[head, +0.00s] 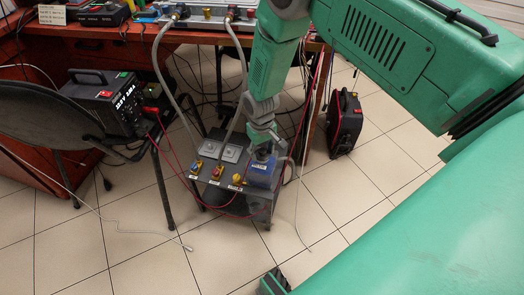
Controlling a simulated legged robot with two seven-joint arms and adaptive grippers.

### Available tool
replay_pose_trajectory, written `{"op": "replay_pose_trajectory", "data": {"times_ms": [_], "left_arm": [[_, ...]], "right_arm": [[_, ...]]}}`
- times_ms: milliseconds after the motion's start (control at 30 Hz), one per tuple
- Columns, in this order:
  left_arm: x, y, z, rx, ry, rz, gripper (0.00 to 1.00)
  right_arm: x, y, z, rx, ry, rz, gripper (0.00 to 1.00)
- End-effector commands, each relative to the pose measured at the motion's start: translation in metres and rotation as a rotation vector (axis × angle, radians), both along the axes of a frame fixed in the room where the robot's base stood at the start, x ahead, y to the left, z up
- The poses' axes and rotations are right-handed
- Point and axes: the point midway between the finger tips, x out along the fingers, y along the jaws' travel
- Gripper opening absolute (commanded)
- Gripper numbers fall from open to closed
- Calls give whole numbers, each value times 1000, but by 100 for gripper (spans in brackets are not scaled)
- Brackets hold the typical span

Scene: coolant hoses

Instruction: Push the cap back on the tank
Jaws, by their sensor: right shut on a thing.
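The tank (262,175) is a small blue box with a label, at the right front corner of a dark grey floor unit (205,184). My right gripper (263,148) reaches down from above and is shut just over the tank's top. What it holds looks like the cap, but the fingers hide nearly all of it. I cannot tell whether the cap touches the tank opening. My left gripper is not in view.
Yellow and red knobs (217,173) line the unit's front edge. Two grey hoses (164,75) hang from the bench to its top. A black welder-like box (105,100) stands left, a black case (344,124) right. Thin cables cross the tiled floor.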

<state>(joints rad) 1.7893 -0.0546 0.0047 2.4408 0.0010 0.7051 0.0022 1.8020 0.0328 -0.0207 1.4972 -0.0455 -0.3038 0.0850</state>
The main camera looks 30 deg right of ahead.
Motion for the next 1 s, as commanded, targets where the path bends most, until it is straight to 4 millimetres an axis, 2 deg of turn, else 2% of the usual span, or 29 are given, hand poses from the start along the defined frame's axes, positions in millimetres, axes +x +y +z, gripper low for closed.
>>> {"op": "replay_pose_trajectory", "data": {"times_ms": [300,333,400,600,667,1000], "left_arm": [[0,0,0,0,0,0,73],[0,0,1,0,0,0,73],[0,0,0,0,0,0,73],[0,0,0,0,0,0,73],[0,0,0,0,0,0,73],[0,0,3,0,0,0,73]], "right_arm": [[0,0,-1,0,0,0,22],[0,0,-1,0,0,0,49],[0,0,-1,0,0,0,67],[0,0,-1,0,0,0,67],[0,0,-1,0,0,0,77],[0,0,2,0,0,0,77]]}}
